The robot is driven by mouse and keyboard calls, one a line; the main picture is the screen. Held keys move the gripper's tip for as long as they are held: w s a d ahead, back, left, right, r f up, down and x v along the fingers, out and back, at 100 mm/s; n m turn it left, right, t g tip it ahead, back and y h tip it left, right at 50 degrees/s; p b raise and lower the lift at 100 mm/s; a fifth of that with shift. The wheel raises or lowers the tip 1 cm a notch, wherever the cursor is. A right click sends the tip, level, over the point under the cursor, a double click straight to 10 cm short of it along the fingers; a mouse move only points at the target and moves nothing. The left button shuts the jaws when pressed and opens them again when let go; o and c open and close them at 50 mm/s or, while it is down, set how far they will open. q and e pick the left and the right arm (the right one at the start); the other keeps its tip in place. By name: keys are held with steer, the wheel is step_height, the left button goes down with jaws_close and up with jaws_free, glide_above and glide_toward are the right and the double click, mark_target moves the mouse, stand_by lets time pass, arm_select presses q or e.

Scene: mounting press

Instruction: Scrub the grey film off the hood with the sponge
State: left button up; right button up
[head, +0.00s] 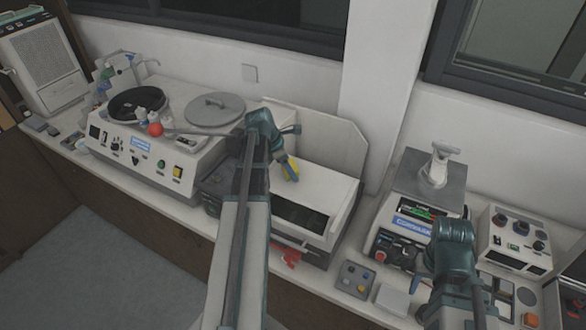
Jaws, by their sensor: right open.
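The hood seems to be the white casing (322,182) with a dark window, right of the picture's middle; I cannot make out a grey film on it.
A white machine (148,160) with a black bowl and a grey lid (212,109) stands at the left. A machine with a grey top (428,180) and a control box (512,240) stand at the right. A button pad (355,279) lies near the bench's front edge. A wall rises behind.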

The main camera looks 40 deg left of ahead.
arm_select(q)
steer(key=shift+a, duration=0.1)
steer(key=shift+a+r+p, duration=0.1)
steer(key=shift+r+p, duration=0.35)
steer(key=shift+p, duration=0.15)
step_height(320, 180, up, 5)
steer(key=p, duration=0.4)
steer(key=shift+p, duration=0.4)
step_height(320, 180, up, 3)
steer(key=p, duration=0.3)
steer(key=shift+s, duration=0.1)
